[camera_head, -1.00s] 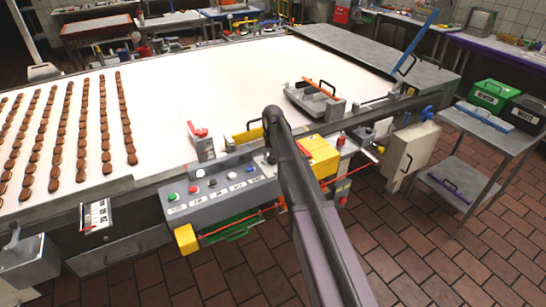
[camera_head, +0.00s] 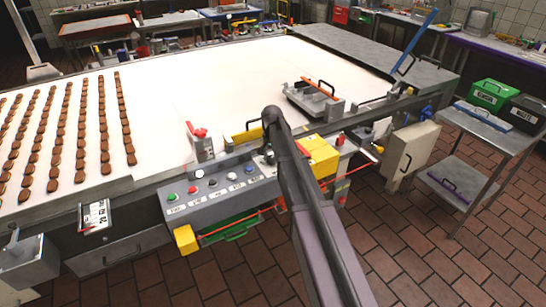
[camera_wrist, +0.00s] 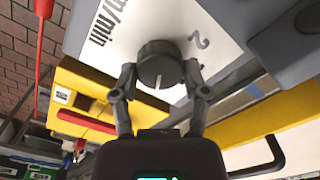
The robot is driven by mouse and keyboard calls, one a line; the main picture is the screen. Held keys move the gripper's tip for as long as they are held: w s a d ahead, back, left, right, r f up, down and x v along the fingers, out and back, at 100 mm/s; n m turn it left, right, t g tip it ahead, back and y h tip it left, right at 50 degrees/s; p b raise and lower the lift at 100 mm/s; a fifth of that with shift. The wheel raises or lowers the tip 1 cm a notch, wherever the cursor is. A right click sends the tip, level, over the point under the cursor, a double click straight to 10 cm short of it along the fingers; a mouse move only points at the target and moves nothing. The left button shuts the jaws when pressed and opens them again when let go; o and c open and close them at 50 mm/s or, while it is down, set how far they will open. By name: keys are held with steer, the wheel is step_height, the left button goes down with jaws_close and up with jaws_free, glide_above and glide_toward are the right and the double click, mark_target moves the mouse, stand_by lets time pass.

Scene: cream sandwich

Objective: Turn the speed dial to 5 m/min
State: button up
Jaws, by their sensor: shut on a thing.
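The speed dial (camera_wrist: 158,60) is a dark round knob with a white pointer line, on a white plate (camera_wrist: 105,15) marked "m/min" and a "2". In the wrist view its pointer line points toward the bottom of the picture. My gripper (camera_wrist: 160,74) has one finger on each side of the knob and is shut on it. The rest of the plate's scale is outside the view, so I cannot read the set speed. In the head view my own arm hides the dial and the fingers.
A grey button panel (camera_head: 222,202) stands left of my arm, with a yellow box (camera_head: 321,160) on the right. The white belt (camera_head: 220,85) carries rows of brown biscuits (camera_head: 122,115).

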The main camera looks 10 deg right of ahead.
steer(key=o, duration=1.1)
steer(key=shift+o, duration=0.2)
